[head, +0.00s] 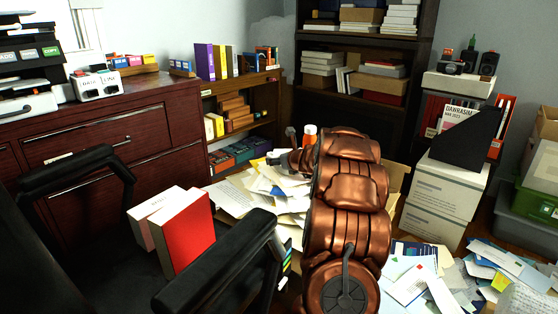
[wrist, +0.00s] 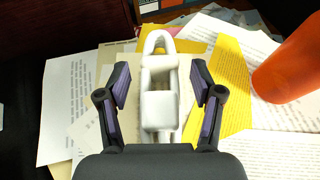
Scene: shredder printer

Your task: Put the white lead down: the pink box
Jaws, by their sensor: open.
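In the wrist view a white looped object (wrist: 160,108), which may be the white lead, lies over the papers. My gripper (wrist: 160,78) is open, with one finger on each side of it and visible gaps between. I cannot tell whether it rests on the papers. In the head view my copper-coloured arm reaches over the paper pile and mostly hides the gripper and the white object. A pale pink box (head: 146,217) stands on the black chair at the left, beside a red box (head: 186,232).
An orange cylinder (wrist: 290,70) stands close right of my gripper. Loose papers (head: 240,195) cover the surface below. The chair's armrest (head: 222,262) rises between my arm and the boxes. A wooden cabinet (head: 100,135) is at the left, and more papers (head: 480,275) lie at the right.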

